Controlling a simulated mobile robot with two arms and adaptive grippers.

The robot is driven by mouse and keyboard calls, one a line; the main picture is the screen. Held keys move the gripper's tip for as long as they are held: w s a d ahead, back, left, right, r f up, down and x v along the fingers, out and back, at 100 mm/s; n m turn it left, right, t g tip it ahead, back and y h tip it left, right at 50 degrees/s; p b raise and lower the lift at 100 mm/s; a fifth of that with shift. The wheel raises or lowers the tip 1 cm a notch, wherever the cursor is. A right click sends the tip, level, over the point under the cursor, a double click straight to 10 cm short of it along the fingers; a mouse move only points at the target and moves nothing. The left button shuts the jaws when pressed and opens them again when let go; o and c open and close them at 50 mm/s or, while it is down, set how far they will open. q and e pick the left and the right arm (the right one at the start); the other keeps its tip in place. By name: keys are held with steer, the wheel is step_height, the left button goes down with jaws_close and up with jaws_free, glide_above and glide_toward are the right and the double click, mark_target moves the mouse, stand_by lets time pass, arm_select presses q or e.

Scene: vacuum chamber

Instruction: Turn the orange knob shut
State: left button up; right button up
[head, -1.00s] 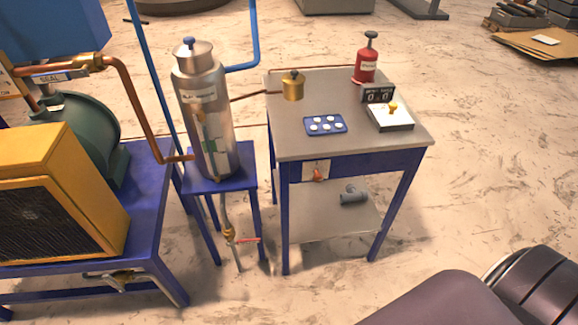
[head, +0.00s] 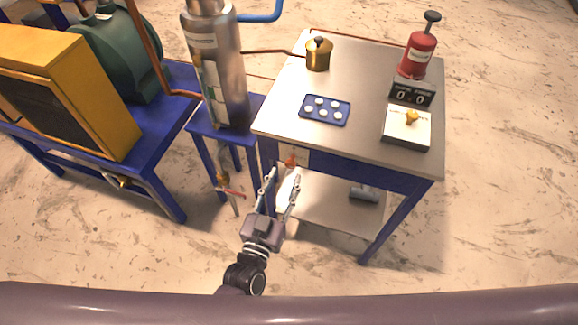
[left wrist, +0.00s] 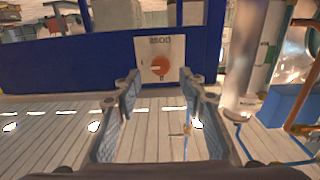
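The orange knob (head: 291,162) sits on a pale plate on the blue front edge of the steel-topped table (head: 275,117). In the left wrist view the knob (left wrist: 160,66) faces me on its white plate (left wrist: 145,48), with small marks above and below it. My left gripper (head: 282,176) is open in front of the table, its fingers pointing toward the knob. In the left wrist view the open fingers (left wrist: 160,92) stand to either side below the knob, with nothing between them; they look apart from it. My right gripper is not in view.
A steel cylinder (head: 217,75) stands left. Floor in front is clear.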

mark_target(289, 166)
arm_select(q)
steer(key=x, duration=0.3)
steer(key=shift+w, duration=0.4)
steer(key=shift+w+d, duration=0.1)
steer(key=shift+w, duration=0.1)
steer(key=shift+w+d, duration=0.1)
steer(key=shift+w, duration=0.05)
steer(key=shift+c, duration=0.5)
jaws_close()
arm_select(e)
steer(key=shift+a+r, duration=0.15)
